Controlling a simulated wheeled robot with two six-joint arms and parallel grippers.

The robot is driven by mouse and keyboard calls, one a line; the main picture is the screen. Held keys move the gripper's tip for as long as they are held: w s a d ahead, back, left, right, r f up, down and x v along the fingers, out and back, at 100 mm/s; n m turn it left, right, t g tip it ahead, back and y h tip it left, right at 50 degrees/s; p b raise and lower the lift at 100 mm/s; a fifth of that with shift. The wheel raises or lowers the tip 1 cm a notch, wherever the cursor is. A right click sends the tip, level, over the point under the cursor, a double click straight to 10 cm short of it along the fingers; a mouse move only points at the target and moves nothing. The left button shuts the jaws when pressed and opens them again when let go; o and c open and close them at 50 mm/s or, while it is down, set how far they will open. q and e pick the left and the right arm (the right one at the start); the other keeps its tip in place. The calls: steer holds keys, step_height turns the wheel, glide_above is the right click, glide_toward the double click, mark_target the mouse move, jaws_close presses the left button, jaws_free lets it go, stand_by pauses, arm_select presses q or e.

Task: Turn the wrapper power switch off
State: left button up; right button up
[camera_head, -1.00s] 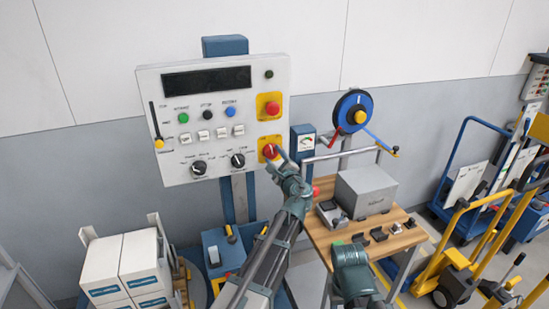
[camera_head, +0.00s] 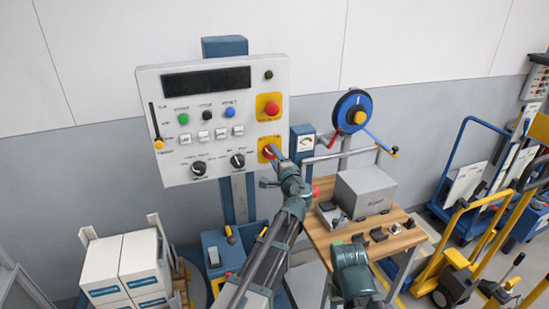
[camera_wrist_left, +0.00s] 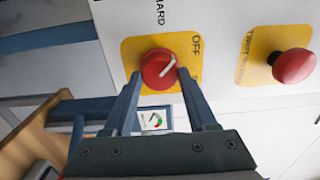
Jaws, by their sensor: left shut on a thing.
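The wrapper power switch is a red round knob with a white pointer line (camera_wrist_left: 158,68) on a yellow plate marked OFF. In the wrist view the pointer slants toward the upper right, on the side of the OFF lettering. My left gripper (camera_wrist_left: 160,77) is shut on the knob, one finger at each side. In the head view the yellow switch plate (camera_head: 264,143) is at the lower right of the white control panel (camera_head: 220,150), and my left gripper (camera_head: 272,155) partly covers the knob. My right gripper is not identifiable in these frames.
A red emergency button (camera_head: 271,108) sits above the switch; it also shows in the wrist view (camera_wrist_left: 294,66). Black selector knobs (camera_head: 238,160) are left of it. A wooden bench (camera_head: 385,245) with a grey box (camera_head: 366,192) stands to the right. White cartons (camera_head: 125,265) are lower left.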

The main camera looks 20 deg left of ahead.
stand_by(0.5)
arm_select(q)
steer(key=o, duration=1.4)
steer(key=shift+c, duration=0.2)
steer(key=v, duration=1.3)
steer(key=shift+s+d, duration=0.25)
steer(key=shift+s, duration=0.1)
